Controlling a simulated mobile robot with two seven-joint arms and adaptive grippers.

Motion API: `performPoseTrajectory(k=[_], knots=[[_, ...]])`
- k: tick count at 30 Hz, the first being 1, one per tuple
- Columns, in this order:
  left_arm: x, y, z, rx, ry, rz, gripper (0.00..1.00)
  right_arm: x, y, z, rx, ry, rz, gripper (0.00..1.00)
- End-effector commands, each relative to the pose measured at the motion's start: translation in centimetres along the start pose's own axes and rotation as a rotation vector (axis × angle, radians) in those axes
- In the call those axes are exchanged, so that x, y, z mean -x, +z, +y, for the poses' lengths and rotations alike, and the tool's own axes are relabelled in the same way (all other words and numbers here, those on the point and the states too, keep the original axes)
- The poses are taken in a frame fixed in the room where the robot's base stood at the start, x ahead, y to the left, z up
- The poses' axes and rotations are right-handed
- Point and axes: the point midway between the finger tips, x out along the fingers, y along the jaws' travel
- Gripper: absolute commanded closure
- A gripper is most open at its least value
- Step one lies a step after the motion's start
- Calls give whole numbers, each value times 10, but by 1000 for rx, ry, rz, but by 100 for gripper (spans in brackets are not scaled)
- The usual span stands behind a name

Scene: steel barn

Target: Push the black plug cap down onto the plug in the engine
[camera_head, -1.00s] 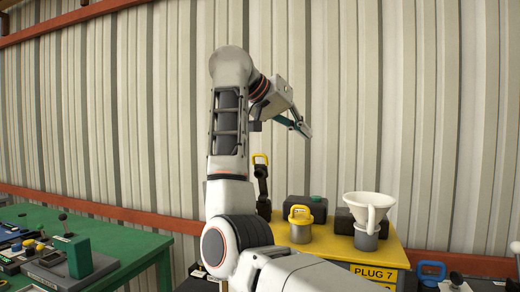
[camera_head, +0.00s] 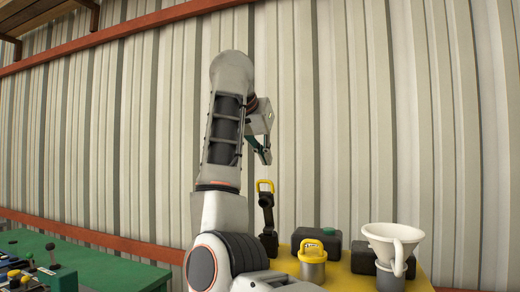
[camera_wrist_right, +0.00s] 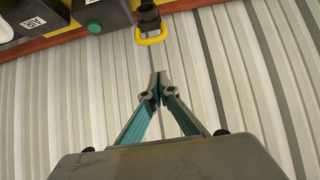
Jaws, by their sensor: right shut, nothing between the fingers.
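A tall black piece with a yellow loop handle (camera_head: 267,215) stands upright at the left end of the yellow cart; I cannot tell for certain whether it is the plug cap. My right gripper (camera_head: 264,158) is above it, fingers pointing down, shut and empty. In the right wrist view the yellow loop (camera_wrist_right: 150,36) lies beyond the shut fingertips (camera_wrist_right: 157,88), apart from them. No engine or bare plug can be made out. My left gripper is not in view.
On the yellow cart (camera_head: 340,276) stand a silver canister with a yellow handle (camera_head: 312,262), black boxes (camera_head: 317,238) and a white funnel (camera_head: 388,238). A green table (camera_head: 95,268) with switchgear is at left. The corrugated wall (camera_head: 340,110) is behind.

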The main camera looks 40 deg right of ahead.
Motion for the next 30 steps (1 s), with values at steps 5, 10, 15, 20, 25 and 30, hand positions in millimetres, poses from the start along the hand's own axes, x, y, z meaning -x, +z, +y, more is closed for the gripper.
performPoseTrajectory(k=[5, 10, 15, 20, 25, 30], knots=[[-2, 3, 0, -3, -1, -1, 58, -31, 0, 1, 0, 3, 0, 100], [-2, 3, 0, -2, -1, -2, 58, -21, 22, -1, 2, -2, 2, 100], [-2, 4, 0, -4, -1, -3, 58, -17, 34, 0, 1, -1, 1, 100], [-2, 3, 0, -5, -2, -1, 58, -15, 38, 0, 1, 1, 1, 100], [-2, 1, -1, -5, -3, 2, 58, -15, 38, 0, 1, 1, 1, 100], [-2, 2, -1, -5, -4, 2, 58, -16, 38, 1, 1, 1, 2, 100]])
